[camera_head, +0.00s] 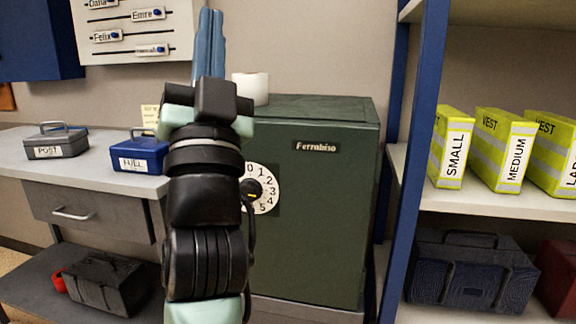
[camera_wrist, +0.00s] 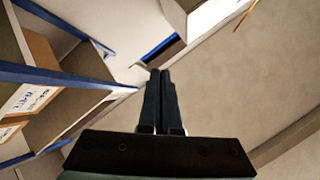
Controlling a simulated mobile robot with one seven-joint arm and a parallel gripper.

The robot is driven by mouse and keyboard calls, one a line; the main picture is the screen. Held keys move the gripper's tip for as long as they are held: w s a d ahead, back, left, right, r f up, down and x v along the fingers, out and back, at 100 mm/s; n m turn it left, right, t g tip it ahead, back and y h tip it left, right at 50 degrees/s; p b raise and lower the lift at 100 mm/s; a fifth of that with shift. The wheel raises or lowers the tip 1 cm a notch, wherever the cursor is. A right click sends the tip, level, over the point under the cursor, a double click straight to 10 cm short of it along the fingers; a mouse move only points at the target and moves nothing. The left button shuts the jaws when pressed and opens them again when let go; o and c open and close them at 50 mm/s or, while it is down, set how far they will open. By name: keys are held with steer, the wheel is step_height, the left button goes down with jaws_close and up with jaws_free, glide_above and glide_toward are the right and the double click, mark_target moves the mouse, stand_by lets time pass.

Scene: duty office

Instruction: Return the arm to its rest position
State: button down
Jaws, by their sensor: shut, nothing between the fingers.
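My arm stands upright in the middle of the head view, in front of the green safe (camera_head: 325,200). My gripper (camera_head: 209,40) points up, its blue fingers together and empty, in front of the wall by the white name board (camera_head: 180,35). In the wrist view the fingers of my gripper (camera_wrist: 160,78) are closed side by side, with the ceiling and upper shelving beyond them. The arm hides part of the safe's left side and part of the dial.
A desk (camera_head: 110,178) at left bears a grey POST box (camera_head: 50,148) and a blue FUEL box (camera_head: 138,158). A white roll (camera_head: 252,88) stands on the safe. At right, a blue-framed shelf (camera_head: 405,160) holds yellow vest packs (camera_head: 505,150) and a dark bag (camera_head: 470,275).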

steer(key=s+d+r+n+g+h+p, duration=0.1)
steer(key=s+d+n+h, duration=0.1)
steer(key=s+d, duration=0.35)
steer(key=s+d+r+n+h+p, duration=0.1)
steer(key=s+d+n, duration=0.15)
steer(key=s, duration=0.65)
step_height(320, 180, up, 32)
steer(key=p, duration=3.1)
steer(key=shift+w+f+m+p, duration=0.25)
steer(key=shift+m+p, duration=0.05)
steer(key=shift+m, duration=0.15)
steer(key=shift+f, duration=0.1)
step_height(320, 180, down, 63)
steer(key=s+a+y+b, duration=0.1)
steer(key=s+a+b, duration=0.1)
steer(key=b, duration=6.1)
steer(key=shift+f+b, duration=0.2)
steer(key=shift+b, duration=0.1)
